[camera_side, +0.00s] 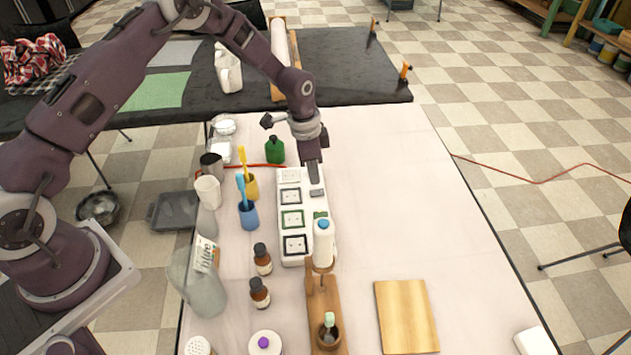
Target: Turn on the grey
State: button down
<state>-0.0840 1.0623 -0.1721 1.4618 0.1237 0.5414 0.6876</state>
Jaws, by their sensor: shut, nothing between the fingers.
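A white power strip (278,217) stands on the white table, with several sockets in a column, their frames black, green and pale. Beside the sockets on its right are switches: a grey switch (317,193) near the far end and a green switch (320,215) below it. The switch positions are too small to tell. My gripper (314,180) points down, shut and empty, just above or at the far edge of the grey switch; I cannot tell whether it touches. Part of the strip's lower right is hidden behind a white bottle with a blue cap (323,240).
A green bottle (274,150), a yellow cup (251,187) and a blue cup (248,215) holding brushes stand left of the strip. A wooden board (406,315) lies front right.

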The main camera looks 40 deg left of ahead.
aim_at(322, 192)
notch_tip(322, 192, up, 10)
jog(key=shift+s+a+r, duration=0.25)
jog(key=shift+s+a, duration=0.2)
jog(key=f, duration=0.4)
jog(key=w+d+f, duration=0.1)
jog(key=f, duration=0.4)
jog(key=w+d+f, duration=0.1)
jog(key=f, duration=0.4)
jog(key=shift+d, duration=0.15)
jog(key=shift+w+d+f, duration=0.1)
jog(key=shift+f, duration=0.1)
